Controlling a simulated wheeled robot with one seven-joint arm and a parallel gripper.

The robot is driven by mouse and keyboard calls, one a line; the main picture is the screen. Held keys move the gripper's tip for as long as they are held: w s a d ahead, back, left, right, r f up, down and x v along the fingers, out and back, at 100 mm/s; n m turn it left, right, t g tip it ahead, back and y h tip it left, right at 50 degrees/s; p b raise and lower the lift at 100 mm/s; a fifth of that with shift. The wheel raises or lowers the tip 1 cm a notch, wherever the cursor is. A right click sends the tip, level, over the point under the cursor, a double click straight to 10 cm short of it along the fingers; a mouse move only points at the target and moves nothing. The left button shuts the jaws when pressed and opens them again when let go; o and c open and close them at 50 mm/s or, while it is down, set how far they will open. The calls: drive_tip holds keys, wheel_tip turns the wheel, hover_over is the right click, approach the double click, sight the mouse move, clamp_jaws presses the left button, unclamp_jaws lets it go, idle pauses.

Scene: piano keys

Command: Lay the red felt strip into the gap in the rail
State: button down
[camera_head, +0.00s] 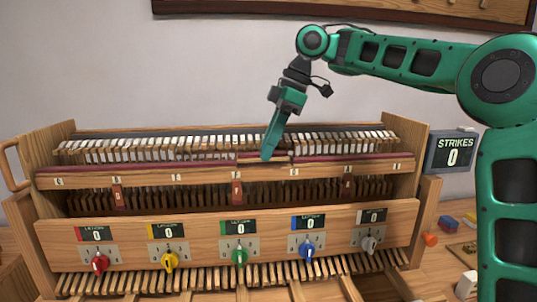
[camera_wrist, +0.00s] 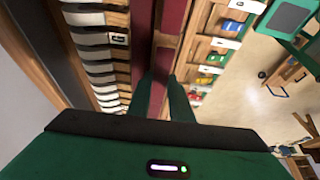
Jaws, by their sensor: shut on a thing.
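My gripper (camera_head: 266,157) is shut on a dark red felt strip (camera_head: 247,154), low over the middle of the rail. The strip also shows in the wrist view (camera_wrist: 144,40), running up from between the two fingertips (camera_wrist: 158,82). The wooden rail (camera_head: 205,177) carries red felt on its left and right stretches. The gap is a bare patch of wood (camera_wrist: 166,50) in the wrist view, where the rail's felt (camera_wrist: 176,15) ends. The held strip appears beside the gap, toward the hammers. I cannot tell whether it touches the rail.
A row of white-tipped hammers (camera_head: 190,142) runs close behind the rail. Below is a front panel with several coloured knobs, the green one (camera_head: 240,257) in the middle. A strikes screen (camera_head: 451,152) reading 0 stands at the right. Small coloured blocks lie at the right on the table.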

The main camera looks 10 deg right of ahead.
drive_tip(key=shift+f, duration=0.85)
drive_tip(key=c, duration=1.6)
unclamp_jaws()
drive_tip(key=v, duration=1.2)
